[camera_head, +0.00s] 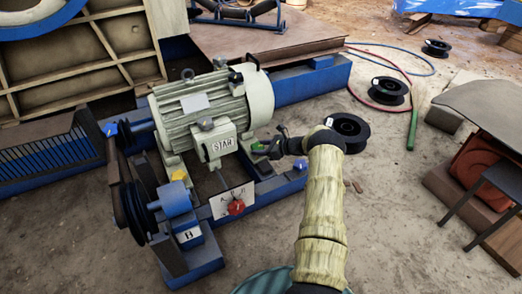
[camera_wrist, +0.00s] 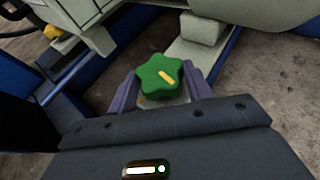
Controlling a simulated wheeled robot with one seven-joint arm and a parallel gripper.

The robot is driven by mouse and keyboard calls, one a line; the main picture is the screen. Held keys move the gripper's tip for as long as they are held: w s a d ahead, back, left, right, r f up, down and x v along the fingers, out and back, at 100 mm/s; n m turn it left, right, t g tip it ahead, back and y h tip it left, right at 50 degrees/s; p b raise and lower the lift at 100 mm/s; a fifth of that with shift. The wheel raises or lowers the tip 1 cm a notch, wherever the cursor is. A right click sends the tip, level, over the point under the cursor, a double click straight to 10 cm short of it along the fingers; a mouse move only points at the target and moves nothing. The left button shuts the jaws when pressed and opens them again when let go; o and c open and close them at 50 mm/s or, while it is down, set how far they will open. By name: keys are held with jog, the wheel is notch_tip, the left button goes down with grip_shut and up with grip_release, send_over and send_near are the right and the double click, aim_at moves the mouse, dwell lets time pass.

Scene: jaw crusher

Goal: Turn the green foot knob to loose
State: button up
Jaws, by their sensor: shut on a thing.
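The green foot knob (camera_wrist: 159,76) is star-shaped with a yellow mark on its top. The mark slants from upper left to lower right in the wrist view. In the head view the knob (camera_head: 258,147) shows small at the motor's foot, partly behind my gripper (camera_head: 272,148). In the wrist view my gripper (camera_wrist: 162,92) has one finger on each side of the knob and is shut on it. The cream motor (camera_head: 212,105) with a STAR label stands on the blue frame. Any loose or tight marking by the knob cannot be made out.
A red knob (camera_head: 236,207) sits on a white plate left of my arm. A yellow knob (camera_head: 179,175) is by the belt pulleys (camera_head: 133,190). Black reels (camera_head: 347,130) and hoses lie on the floor at the right. A stool stands at the far right.

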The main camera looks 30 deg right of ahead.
jog(key=shift+r, duration=0.1)
jog(key=o, duration=1)
jog(key=p+v, duration=0.4)
jog(key=v, duration=0.4)
jog(key=p+v, duration=0.5)
jog(key=v, duration=0.3)
jog(key=shift+r, duration=0.3)
jog(key=shift+s+d+r, duration=0.1)
jog(key=shift+s+d, duration=0.3)
jog(key=shift+s, duration=0.05)
